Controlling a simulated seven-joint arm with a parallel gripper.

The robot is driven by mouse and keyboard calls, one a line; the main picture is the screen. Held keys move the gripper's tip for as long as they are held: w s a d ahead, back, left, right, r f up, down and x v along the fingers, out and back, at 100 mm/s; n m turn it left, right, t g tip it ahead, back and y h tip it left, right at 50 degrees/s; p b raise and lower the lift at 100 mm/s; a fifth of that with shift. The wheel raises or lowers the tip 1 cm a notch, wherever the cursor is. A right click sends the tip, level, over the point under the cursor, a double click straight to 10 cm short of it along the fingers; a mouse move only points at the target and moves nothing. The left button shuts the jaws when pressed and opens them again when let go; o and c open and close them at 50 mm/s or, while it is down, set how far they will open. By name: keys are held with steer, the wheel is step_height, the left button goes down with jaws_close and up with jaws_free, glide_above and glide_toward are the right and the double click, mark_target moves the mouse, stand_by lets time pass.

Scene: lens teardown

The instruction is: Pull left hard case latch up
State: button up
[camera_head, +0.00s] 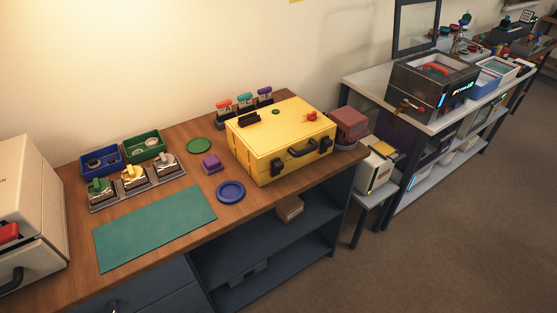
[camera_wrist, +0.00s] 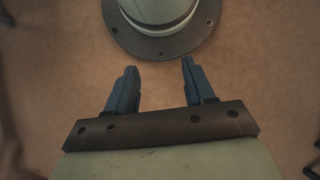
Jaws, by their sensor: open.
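A closed yellow hard case (camera_head: 285,128) stands on the wooden workbench in the head view. Its front has a dark handle (camera_head: 303,150) between two black latches. The left hard case latch (camera_head: 277,167) lies against the front, left of the handle; the right latch (camera_head: 325,144) is near the right corner. My gripper (camera_wrist: 158,82) shows only in the wrist view. Its two fingers are apart with nothing between them. The wrist view shows brown floor and a round bolted flange, with no case in it.
On the bench (camera_head: 165,248) lie a green mat (camera_head: 155,227), a blue round dish (camera_head: 230,191), a purple block (camera_head: 211,163) and a green disc (camera_head: 199,146). Blue (camera_head: 101,160) and green (camera_head: 142,145) trays stand at the back left. A pink box (camera_head: 348,124) is right of the case. Floor in front is clear.

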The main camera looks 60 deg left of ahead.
steer(key=w+a+r+n+t+h, duration=0.1)
steer(key=w+a+r+n, duration=0.25)
steer(key=w+a, duration=0.5)
steer(key=w+a+r+n+t, duration=0.1)
steer(key=w+a+r+n, duration=0.1)
steer(key=w+a+r, duration=0.5)
steer(key=w+a+r+n+t, duration=0.1)
steer(key=w+a+r, duration=0.2)
steer(key=a+r, duration=0.35)
steer(key=w+a+r+n, duration=0.1)
steer(key=w+a+r, duration=0.15)
steer(key=a, duration=0.65)
steer(key=w+a+r+n+t, duration=0.1)
steer(key=w+a+r+n, duration=0.15)
steer(key=a+r, duration=0.35)
step_height(320, 180, up, 39)
steer(key=n+t+y, duration=0.1)
steer(key=n+t, duration=0.1)
steer(key=n, duration=0.5)
glide_above(279, 163)
step_height(279, 163, down, 14)
steer(key=shift+s+r, duration=0.1)
steer(key=shift+r, duration=0.15)
